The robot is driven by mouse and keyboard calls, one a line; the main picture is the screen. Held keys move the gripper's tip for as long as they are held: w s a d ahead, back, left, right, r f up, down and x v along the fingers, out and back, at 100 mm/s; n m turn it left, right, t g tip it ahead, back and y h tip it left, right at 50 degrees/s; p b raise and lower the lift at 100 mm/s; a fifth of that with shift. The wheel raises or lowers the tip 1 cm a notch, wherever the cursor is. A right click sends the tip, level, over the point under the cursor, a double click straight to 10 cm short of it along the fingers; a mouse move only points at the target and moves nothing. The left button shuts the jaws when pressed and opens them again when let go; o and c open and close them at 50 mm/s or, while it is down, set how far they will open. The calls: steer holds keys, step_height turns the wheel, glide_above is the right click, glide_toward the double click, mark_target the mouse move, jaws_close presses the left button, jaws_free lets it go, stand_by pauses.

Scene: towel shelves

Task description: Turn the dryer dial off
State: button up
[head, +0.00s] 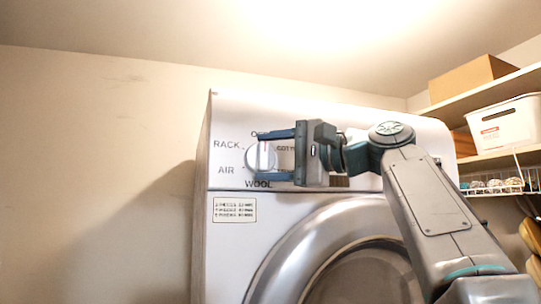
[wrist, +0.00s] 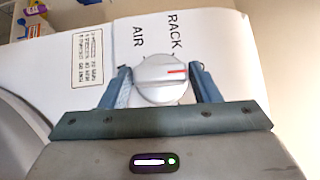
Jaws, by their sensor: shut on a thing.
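The white dryer (head: 226,265) stands in front of me, with its round dial (head: 254,157) at the upper left of its front. The dial also shows in the wrist view (wrist: 158,90). My gripper (head: 260,156) reaches in from the right and is shut on the dial, one finger above and one below. The dial's red mark points upward in the head view and right in the wrist view. RACK, AIR and WOOL labels surround the dial. A label above it, starting with O, is partly hidden by the upper finger. Another at right is also partly covered.
A printed sticker (head: 234,210) is below the dial, and the round dryer door (head: 290,250) lies lower right. Shelves at right hold a cardboard box (head: 470,78) and a white bin (head: 505,124). The wall at left is clear.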

stand_by(0.5)
steer(key=o, duration=0.9)
steer(key=v, duration=0.7)
steer(key=b+v, duration=0.1)
steer(key=v, duration=0.6)
steer(key=shift+r, duration=0.2)
steer(key=shift+w+a, duration=0.1)
